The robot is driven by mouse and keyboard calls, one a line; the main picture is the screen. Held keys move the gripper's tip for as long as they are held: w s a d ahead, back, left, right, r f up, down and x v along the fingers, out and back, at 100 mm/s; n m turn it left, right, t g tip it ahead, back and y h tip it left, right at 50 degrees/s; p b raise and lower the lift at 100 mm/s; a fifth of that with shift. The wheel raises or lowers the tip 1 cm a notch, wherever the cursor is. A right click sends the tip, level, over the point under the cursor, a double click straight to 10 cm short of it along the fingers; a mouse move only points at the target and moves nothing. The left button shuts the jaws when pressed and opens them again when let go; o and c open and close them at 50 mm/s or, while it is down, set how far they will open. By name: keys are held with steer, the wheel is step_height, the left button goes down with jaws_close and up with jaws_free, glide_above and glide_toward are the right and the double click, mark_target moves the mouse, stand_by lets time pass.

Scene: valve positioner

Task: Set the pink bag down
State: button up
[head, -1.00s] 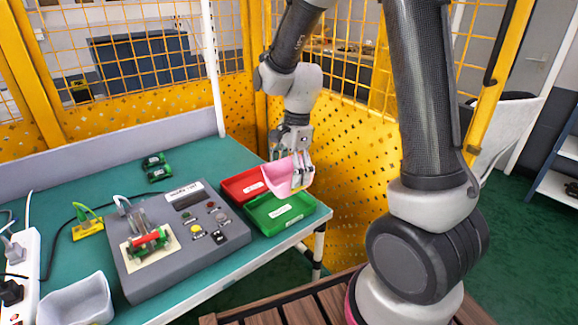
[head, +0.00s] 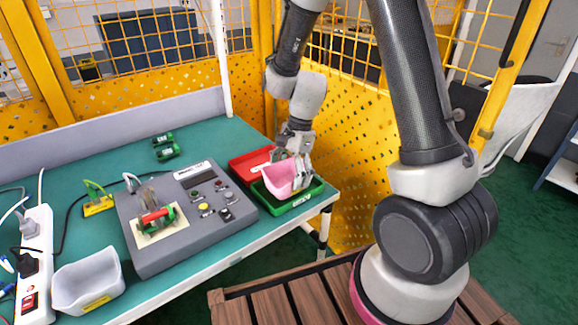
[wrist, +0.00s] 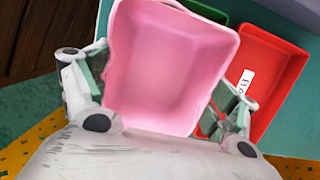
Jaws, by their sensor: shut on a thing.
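The pink bag (head: 284,178) looks like a small open tub with a rounded rim. In the head view it is in or just above the green tray (head: 297,203) at the table's right corner; I cannot tell whether it touches the tray floor. My gripper (head: 299,172) is shut on the pink bag from above. In the wrist view the pink bag (wrist: 168,70) fills the middle, its inside empty, with my gripper's fingers (wrist: 165,85) on both sides. The bag hides most of the green tray there.
A red tray (head: 250,160) adjoins the green tray on its far side. A grey test box (head: 190,240) with buttons stands left of the trays. A white bin (head: 88,284) and power strip (head: 37,260) are further left. Yellow mesh fencing (head: 350,150) stands behind.

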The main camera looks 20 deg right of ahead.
steer(key=shift+f, duration=0.75)
stand_by(0.3)
steer(key=o, duration=0.6)
steer(key=s+v, duration=0.1)
steer(key=v, duration=1.1)
steer(key=s+d+r+n+t+h, duration=0.1)
steer(key=s+d+r+n, duration=0.3)
steer(key=s+r, duration=0.1)
steer(key=s+d+r+n+t, duration=0.2)
steer(key=s+d+r+n, duration=0.1)
steer(key=s+r+n, duration=0.2)
steer(key=s+d+r+n+t+h, duration=0.1)
steer(key=s+d+r+n, duration=0.3)
steer(key=s, duration=0.5)
steer(key=shift+d+r+n+t+h, duration=0.35)
steer(key=shift+r+n+t, duration=0.15)
steer(key=shift+n+t, duration=0.15)
